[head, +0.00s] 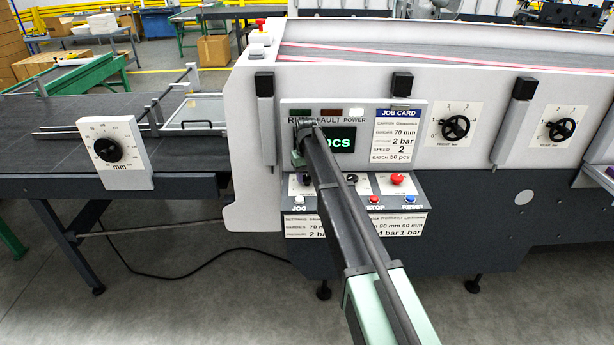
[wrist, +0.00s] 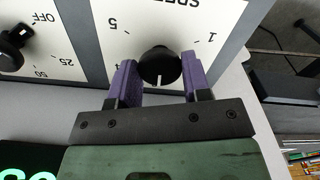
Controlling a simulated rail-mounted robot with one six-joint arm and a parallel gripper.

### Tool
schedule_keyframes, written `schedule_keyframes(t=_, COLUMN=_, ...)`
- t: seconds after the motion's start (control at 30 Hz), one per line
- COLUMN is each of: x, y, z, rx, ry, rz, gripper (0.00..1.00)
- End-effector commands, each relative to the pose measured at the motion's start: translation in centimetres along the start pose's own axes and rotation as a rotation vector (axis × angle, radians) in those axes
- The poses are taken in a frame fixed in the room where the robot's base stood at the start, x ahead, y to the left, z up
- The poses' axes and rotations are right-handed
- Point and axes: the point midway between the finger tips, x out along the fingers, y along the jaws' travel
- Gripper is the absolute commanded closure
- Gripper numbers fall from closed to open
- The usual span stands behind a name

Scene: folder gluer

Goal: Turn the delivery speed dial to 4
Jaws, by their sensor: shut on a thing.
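In the wrist view, the delivery speed dial's black knob (wrist: 160,68) stands on a white plate (wrist: 135,18) and appears upside down. Figures 5 and 1 show on the plate, and part of a 4 shows beside the left finger. The knob's white mark points down in the picture, toward the gripper body. The figures there are hidden. The purple fingers of my gripper (wrist: 158,75) are shut on the knob, one on each side. In the head view, my arm covers much of the control panel around this dial.
Another black knob (wrist: 12,42) marked OFF, 25 and 50 is beside the speed dial. In the head view, a red button (head: 397,179) and a job card (head: 398,135) are to the right of my arm. The display (head: 343,138) is partly covered.

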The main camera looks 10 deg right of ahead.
Motion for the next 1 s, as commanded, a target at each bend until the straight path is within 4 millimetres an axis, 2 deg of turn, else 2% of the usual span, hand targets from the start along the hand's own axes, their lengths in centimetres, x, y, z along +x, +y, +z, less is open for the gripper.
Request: schedule_keyframes(t=1.0, x=0.04, y=-0.02, z=0.09, rx=0.926, ry=-0.002, rz=0.000, gripper=0.80)
